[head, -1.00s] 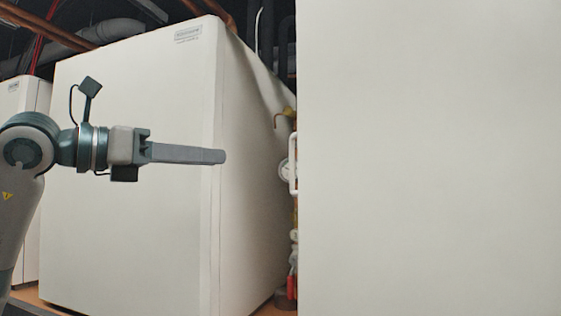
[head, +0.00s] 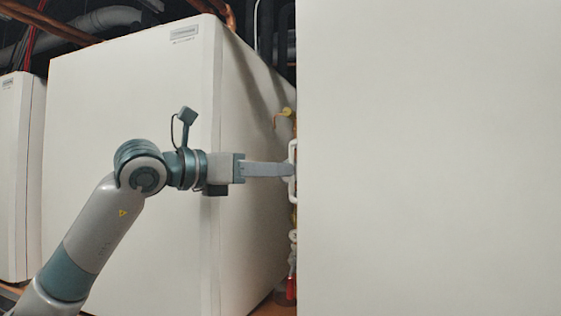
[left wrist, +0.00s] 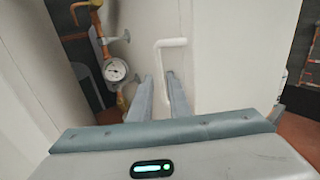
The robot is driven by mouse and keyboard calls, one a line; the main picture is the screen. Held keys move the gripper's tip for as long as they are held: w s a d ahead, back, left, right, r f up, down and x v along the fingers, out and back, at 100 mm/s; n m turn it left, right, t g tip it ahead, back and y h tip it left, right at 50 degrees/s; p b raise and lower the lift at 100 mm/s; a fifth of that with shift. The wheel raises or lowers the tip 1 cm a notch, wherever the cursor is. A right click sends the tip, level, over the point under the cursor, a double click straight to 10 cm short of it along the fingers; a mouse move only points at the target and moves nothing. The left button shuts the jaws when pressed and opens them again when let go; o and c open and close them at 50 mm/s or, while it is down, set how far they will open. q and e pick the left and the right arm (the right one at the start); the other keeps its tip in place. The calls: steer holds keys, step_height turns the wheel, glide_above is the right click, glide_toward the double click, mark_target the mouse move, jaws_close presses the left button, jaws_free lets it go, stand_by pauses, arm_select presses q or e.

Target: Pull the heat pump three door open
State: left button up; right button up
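A large white panel (head: 430,160) fills the right half of the head view. A white bar handle (head: 292,150) shows at its left edge, and it also shows in the left wrist view (left wrist: 171,42) on a white cabinet face (left wrist: 230,60). My left gripper (head: 288,171) reaches right, with its fingertips at the handle. In the left wrist view my left gripper (left wrist: 160,78) has its two fingers apart, with the lower part of the handle between or just beyond them. I cannot tell whether they touch it. My right gripper is not in view.
Another white heat pump cabinet (head: 130,110) stands behind my left arm, and a narrower one (head: 18,170) at the far left. A round gauge (left wrist: 115,69) and copper pipes (left wrist: 98,30) are left of the handle. More pipes (head: 45,22) run overhead.

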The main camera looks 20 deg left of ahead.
arm_select(q)
steer(key=shift+x, duration=0.8)
jaws_close()
stand_by(1.0)
